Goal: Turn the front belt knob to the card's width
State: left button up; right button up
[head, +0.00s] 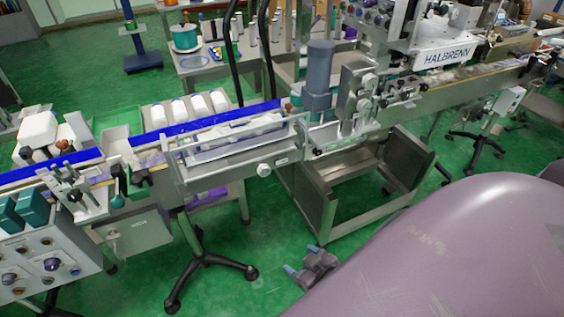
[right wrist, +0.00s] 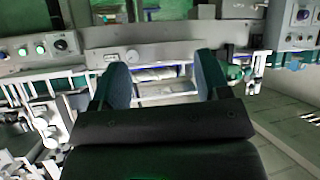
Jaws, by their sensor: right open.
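The front belt knob (head: 263,170) is a small pale round knob on the front side of the belt housing, beside a small label. In the right wrist view a pale round knob (right wrist: 133,57) shows between the fingers, farther off; it appears to be the same one. My right gripper (head: 300,259) is open and empty, below and right of the knob in the head view, clear of it. Its two blue-tipped fingers also show in the right wrist view (right wrist: 163,72). I cannot pick out the card for certain. My left gripper is not in view.
The conveyor (head: 235,165) runs across the scene with a clear-walled channel. A wheeled stand foot (head: 205,262) and an open steel frame (head: 318,205) stand below it. A control cabinet (head: 40,265) is at lower left.

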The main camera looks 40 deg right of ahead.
aim_at(364, 106)
jog(key=z, duration=1.7)
